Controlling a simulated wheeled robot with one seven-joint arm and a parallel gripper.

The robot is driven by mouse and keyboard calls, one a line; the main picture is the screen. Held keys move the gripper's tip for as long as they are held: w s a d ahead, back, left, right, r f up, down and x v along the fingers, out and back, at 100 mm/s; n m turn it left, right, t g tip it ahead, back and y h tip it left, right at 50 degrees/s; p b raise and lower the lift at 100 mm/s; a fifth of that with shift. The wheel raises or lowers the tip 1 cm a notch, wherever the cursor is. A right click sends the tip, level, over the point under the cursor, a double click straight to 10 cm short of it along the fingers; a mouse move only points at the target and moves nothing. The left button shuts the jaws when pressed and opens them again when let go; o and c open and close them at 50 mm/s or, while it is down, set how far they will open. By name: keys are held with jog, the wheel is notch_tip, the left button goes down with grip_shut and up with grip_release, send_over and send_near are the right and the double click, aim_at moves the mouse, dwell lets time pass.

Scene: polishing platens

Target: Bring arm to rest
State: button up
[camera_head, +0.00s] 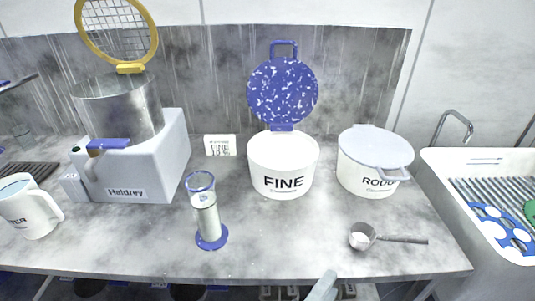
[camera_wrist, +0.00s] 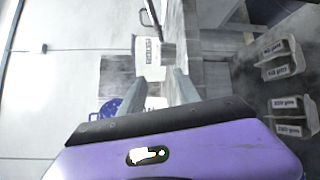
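My gripper (camera_wrist: 160,78) shows in the wrist view with its two grey fingers apart and nothing seen between them. A pale grey tip, likely part of my arm, shows at the bottom edge of the head view, in front of the counter (camera_head: 290,245). Most of my arm is out of the head view. In the wrist view the surroundings are turned sideways, and a blue speckled lid (camera_wrist: 110,111) is partly hidden behind the gripper.
On the counter stand a machine (camera_head: 150,165) with a raised yellow-rimmed mesh lid, a jug (camera_head: 32,210), a glass cylinder (camera_head: 206,215), the open FINE pot (camera_head: 282,165), a lidded pot (camera_head: 370,170) and a scoop (camera_head: 363,236). A sink (camera_head: 475,190) is at right. The front middle of the counter is clear.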

jog(key=s+a+f+y, duration=0.3)
jog(key=a+f+y, duration=0.35)
jog(key=y, duration=0.35)
jog(key=s+m+y, duration=0.2)
jog(key=s+y, duration=0.1)
jog(key=s, duration=0.2)
jog(key=s+d+r+m, duration=0.3)
jog(key=s+d, duration=0.1)
jog(key=s, duration=0.2)
jog(key=s+d+r+m+t+h, duration=0.1)
jog(key=s+d+r+m, duration=0.3)
jog(key=s, duration=0.3)
jog(key=s+d+r+m+h, duration=0.1)
jog(key=s+d+r+m, duration=0.2)
jog(key=s+d, duration=0.3)
jog(key=shift+s+d+r+m, duration=0.15)
jog(key=shift+m, duration=0.45)
